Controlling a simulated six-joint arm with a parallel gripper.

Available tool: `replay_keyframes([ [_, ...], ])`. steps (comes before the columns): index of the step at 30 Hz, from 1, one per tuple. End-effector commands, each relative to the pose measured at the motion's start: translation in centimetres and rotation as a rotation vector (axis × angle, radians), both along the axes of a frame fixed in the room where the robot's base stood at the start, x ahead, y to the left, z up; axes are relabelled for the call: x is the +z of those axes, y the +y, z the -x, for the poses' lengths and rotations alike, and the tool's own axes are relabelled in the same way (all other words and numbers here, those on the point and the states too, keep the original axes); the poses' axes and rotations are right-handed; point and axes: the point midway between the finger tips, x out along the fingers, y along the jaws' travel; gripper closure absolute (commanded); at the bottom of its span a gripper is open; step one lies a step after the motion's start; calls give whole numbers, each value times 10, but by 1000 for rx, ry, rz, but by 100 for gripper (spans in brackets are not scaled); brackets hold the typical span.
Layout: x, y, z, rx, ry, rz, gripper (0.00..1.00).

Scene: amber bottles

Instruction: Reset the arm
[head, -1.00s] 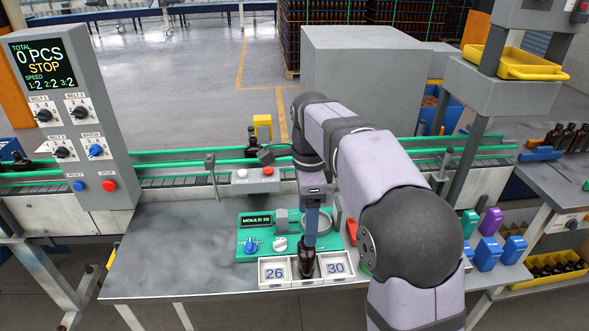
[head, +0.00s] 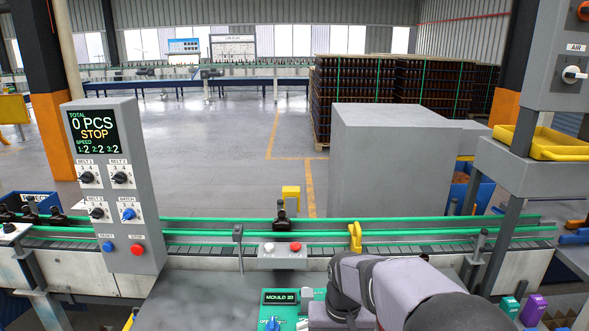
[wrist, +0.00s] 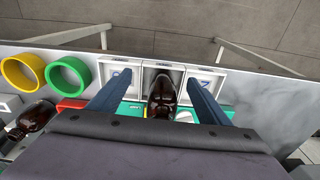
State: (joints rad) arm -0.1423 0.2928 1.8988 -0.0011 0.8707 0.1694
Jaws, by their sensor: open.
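My gripper (wrist: 158,80) is open in the wrist view, its two blue fingers spread apart. A dark amber bottle (wrist: 162,92) stands in the middle compartment of a white three-part tray (wrist: 207,70), between the fingers as seen from the wrist, with clear space on both sides. I cannot tell how far above the bottle the fingers are. In the head view only my arm shows at the lower right; the gripper and tray are below the frame.
The teal mould panel (head: 290,297) is partly in view beside my arm. A conveyor with green rails (head: 390,233) crosses behind, carrying a bottle (head: 281,216). A control post (head: 115,190) reads STOP. Green (wrist: 68,75) and yellow (wrist: 22,72) rings and another bottle (wrist: 35,118) lie left in the wrist view.

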Motion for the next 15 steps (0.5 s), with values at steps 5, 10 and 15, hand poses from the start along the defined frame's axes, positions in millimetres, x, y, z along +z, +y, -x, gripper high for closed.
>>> replay_keyframes([
  [5, -35, -19, 77, 141, 66, 16, 29],
  [10, -52, -36, 154, 111, 141, 18, 29],
  [15, -51, -48, 196, 71, 158, 15, 29],
])
